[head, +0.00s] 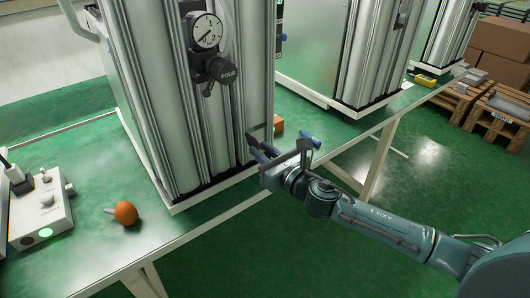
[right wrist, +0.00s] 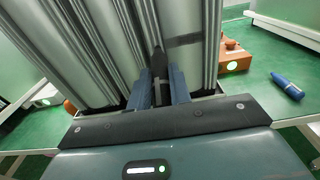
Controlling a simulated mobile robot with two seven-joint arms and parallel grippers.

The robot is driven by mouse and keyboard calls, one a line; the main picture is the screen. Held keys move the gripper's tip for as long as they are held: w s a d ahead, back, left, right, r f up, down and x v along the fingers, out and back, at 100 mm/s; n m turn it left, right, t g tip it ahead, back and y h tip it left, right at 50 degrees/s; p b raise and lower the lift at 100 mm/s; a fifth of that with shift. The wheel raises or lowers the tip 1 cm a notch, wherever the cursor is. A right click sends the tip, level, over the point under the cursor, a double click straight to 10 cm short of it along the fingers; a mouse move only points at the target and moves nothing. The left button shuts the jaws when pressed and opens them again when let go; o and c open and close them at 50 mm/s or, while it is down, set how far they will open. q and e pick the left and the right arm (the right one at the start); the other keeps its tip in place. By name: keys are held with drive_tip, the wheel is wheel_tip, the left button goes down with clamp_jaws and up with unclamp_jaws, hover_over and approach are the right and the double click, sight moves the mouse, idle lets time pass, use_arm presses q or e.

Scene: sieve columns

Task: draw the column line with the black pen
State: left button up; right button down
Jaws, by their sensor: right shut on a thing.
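My right gripper (head: 262,155) comes in from the right at the front face of the nearest sieve column (head: 230,115). It is shut on the black pen (head: 251,139), whose body points up and toward the column. In the right wrist view the pen (right wrist: 158,66) stands between the two blue fingers, its dark tip up against or very near the silver column (right wrist: 200,70). A short dark grey band (right wrist: 183,40) lies across the column just right of the tip. I cannot tell for sure whether the tip touches. My left gripper is not in view.
A gauge (head: 206,31) sits on the column above. A blue pen-like object (head: 309,139) and an orange box (head: 278,125) with a lit button lie right of the column.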

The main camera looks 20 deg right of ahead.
drive_tip(key=w+d, duration=0.1)
drive_tip(key=d, duration=0.3)
drive_tip(key=shift+s+a+p, duration=0.25)
drive_tip(key=shift+a+p, duration=0.15)
drive_tip(key=shift+a, duration=0.6)
drive_tip(key=shift+s+a+p, duration=0.25)
drive_tip(key=shift+a+p, duration=0.1)
drive_tip(key=shift+a, duration=0.65)
drive_tip(key=v, duration=0.6)
drive_tip(key=shift+f, duration=0.15)
